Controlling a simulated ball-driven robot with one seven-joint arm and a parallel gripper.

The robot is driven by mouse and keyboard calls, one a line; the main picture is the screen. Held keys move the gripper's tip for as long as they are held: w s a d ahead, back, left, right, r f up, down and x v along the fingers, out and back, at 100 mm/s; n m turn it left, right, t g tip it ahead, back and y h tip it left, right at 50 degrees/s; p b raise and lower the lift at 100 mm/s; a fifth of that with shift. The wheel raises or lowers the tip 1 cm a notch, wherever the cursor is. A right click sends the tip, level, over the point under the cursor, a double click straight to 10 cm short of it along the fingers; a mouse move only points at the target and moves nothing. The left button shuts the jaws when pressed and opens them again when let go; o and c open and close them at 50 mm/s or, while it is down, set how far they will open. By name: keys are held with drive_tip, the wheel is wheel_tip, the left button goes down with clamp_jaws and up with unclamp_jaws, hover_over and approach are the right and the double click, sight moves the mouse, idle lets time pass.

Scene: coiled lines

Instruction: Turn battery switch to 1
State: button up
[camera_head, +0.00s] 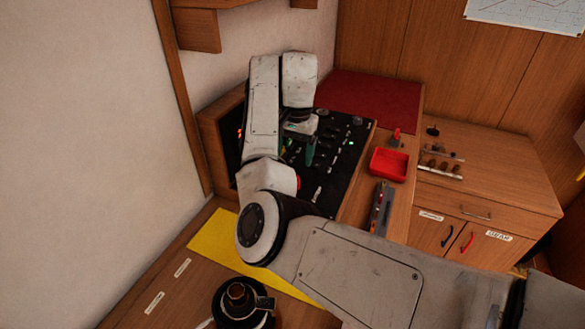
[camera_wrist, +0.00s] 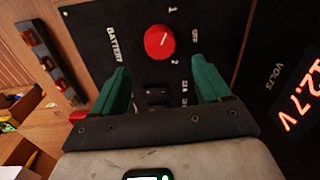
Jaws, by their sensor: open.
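A small pale mark on the knob seems to face the OFF side. My gripper (camera_wrist: 162,67) is open, its green fingers either side of the knob's line and short of it, with nothing between them.
A red voltmeter display (camera_wrist: 303,95) reads 12.7 at the wrist view's right. A red tray (camera_head: 389,165) and a narrow tool (camera_head: 381,208) lie right of the panel. A yellow mat (camera_head: 220,240) and black kettle (camera_head: 240,305) are in front. A wall stands close left.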

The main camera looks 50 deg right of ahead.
drive_tip(key=shift+s+r, duration=0.1)
drive_tip(key=shift+r, duration=1.2)
